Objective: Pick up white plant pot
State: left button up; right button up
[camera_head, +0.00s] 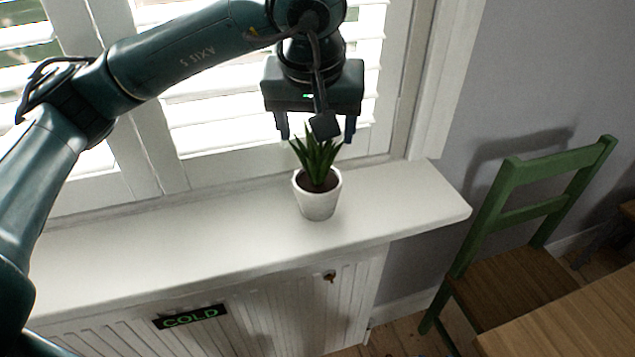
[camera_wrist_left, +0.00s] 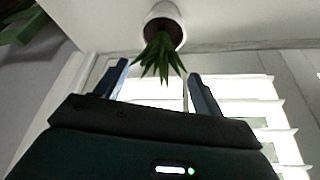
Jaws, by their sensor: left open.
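The white plant pot (camera_head: 318,203) stands upright on the white windowsill (camera_head: 220,240), with a spiky green plant (camera_head: 316,158) in it. In the left wrist view the pot (camera_wrist_left: 165,15) shows at the top, with the leaves (camera_wrist_left: 158,55) pointing toward the fingers. My left gripper (camera_head: 317,135) is open and empty, pointing down above the plant. Its fingers (camera_wrist_left: 160,78) are spread to either side of the leaf tips in the left wrist view, apart from the pot. My right gripper is in neither view.
A shuttered window (camera_head: 215,135) stands right behind the sill. A radiator (camera_head: 270,310) with a "COLD" sign (camera_head: 190,317) is below it. A green chair (camera_head: 520,215) and a wooden table (camera_head: 570,325) are at the right. The sill is clear left of the pot.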

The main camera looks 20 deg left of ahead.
aim_at(317, 146)
pick_arm(q)
jog(key=x, duration=0.7)
jog(key=shift+w+a+f+p, duration=0.1)
jog(key=shift+w+f+p, duration=0.1)
jog(key=shift+p, duration=0.15)
jog(key=shift+c, duration=0.3)
jog(key=shift+r, duration=0.15)
grip_shut()
